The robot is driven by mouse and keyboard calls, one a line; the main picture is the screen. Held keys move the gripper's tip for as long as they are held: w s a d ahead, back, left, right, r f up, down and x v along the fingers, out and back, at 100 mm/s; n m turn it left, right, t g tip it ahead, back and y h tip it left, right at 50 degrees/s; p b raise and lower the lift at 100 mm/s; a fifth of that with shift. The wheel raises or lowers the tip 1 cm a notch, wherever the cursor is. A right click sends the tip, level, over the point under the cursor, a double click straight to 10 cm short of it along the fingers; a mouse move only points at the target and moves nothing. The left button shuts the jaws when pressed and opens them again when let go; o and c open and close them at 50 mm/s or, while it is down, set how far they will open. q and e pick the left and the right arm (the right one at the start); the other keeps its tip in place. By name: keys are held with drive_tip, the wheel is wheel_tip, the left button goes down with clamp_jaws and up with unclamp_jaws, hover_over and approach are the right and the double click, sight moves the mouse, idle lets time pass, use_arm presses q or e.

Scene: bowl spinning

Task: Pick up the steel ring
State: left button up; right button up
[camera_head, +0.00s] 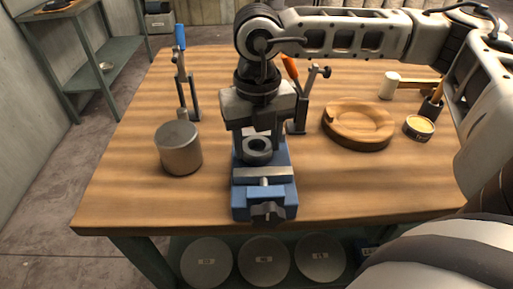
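The steel ring (257,149) is a thick grey ring with a dark hole. It sits on the blue vise (264,192) near the middle of the wooden workbench (130,195). My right gripper (258,128) points down just above and behind the ring in the picture. Its two fingers look spread apart, with nothing seen held between them. The gripper hides the back part of the vise, and I cannot tell the exact height gap to the ring. My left gripper is not in view.
A steel cylinder (179,150) and a blue-handled clamp (183,85) stand left of the vise. An orange-handled clamp (303,108), a wooden round form (358,123), a mallet (390,85) and a tin (418,128) are to the right. The front left of the bench is clear.

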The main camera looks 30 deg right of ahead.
drive_tip(key=c, duration=0.3)
drive_tip(key=shift+r, duration=0.1)
